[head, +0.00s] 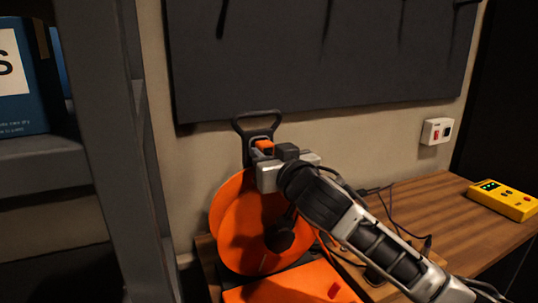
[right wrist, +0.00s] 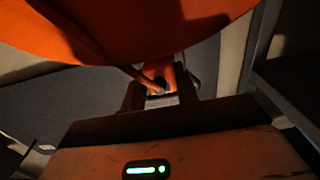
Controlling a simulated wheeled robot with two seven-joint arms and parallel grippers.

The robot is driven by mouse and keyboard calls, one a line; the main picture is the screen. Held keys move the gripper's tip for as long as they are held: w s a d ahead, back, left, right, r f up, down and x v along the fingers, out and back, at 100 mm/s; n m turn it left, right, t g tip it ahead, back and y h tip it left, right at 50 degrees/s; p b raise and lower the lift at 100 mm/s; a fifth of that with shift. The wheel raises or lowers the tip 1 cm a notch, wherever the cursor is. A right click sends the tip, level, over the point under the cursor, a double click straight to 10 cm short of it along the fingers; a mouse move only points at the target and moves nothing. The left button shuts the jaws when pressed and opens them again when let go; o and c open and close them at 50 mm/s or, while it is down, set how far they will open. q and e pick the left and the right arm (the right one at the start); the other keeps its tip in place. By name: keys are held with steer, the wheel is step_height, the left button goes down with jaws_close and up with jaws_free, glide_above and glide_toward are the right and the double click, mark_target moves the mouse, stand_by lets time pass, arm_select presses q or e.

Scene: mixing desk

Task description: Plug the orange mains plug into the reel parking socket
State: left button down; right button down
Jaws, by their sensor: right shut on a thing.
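The orange cable reel (head: 235,232) stands on the wooden bench, with a dark frame and handle (head: 257,114) above it. My right gripper (head: 262,152) is at the top of the reel, just below the handle, shut on the orange mains plug (head: 265,146). In the right wrist view the plug (right wrist: 158,70) shows between the two dark fingers, and the reel's orange disc (right wrist: 125,25) fills the top. The parking socket cannot be made out; my gripper and the plug cover that area. Whether the plug touches it, I cannot tell. My left gripper is out of view.
A yellow box with buttons (head: 503,200) lies on the right of the wooden bench (head: 430,205). Dark cables cross the bench by my right arm. A grey rack post (head: 105,150) stands at the left.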

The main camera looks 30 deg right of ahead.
steer(key=shift+w, duration=0.55)
steer(key=c, duration=1)
jaws_free()
steer(key=shift+o, duration=0.2)
